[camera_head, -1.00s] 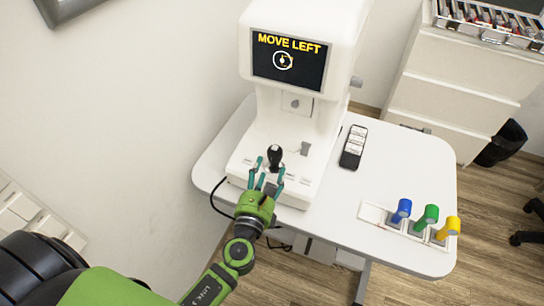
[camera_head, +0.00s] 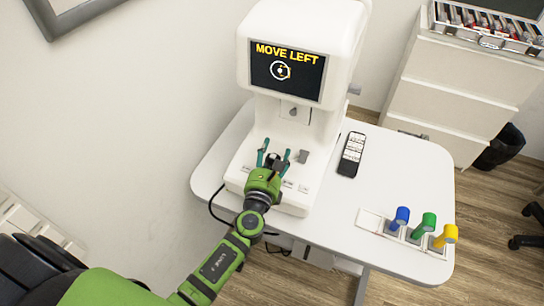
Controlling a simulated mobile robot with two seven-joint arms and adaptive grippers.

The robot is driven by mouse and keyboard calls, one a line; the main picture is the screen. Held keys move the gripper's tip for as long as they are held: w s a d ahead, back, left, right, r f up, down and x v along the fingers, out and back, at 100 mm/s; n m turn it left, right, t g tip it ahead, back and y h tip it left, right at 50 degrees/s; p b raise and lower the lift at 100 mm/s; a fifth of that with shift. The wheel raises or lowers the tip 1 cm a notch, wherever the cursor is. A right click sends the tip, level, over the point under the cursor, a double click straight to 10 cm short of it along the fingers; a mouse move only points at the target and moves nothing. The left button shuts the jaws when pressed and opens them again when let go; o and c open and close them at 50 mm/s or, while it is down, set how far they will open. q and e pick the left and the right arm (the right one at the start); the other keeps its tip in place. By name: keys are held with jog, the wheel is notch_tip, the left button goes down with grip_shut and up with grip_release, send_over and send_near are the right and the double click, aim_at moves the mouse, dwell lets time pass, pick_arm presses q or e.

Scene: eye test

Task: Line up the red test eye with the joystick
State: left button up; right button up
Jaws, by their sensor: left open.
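The white eye-test machine (camera_head: 306,45) stands on the table. Its dark screen (camera_head: 287,72) reads "MOVE LEFT" in yellow above a small white ring with a dot and a little yellow. No red test eye shows. The black joystick (camera_head: 278,160) rises from the machine's base, partly hidden by my left gripper (camera_head: 274,156). The green left gripper is open, with its teal fingers on either side of the joystick. I cannot tell whether they touch it. My right gripper is not in view.
A black-and-white remote (camera_head: 351,154) lies right of the machine. Blue (camera_head: 401,217), green (camera_head: 424,225) and yellow (camera_head: 446,235) handled pieces stand in a white holder at the table's right front. The white tabletop (camera_head: 335,215) between is clear. Drawers (camera_head: 447,85) stand behind.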

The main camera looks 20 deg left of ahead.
pick_arm(q)
jog(key=c, duration=1)
jog(key=shift+a, duration=0.1)
jog(key=shift+w+a, duration=0.15)
jog(key=shift+a, duration=0.15)
jog(key=shift+c, duration=0.2)
jog(key=shift+w+a+r, duration=0.1)
jog(key=shift+w, duration=0.1)
dwell(0.4)
jog(key=o, duration=1.4)
jog(key=shift+c, duration=0.2)
jog(key=shift+s, duration=0.1)
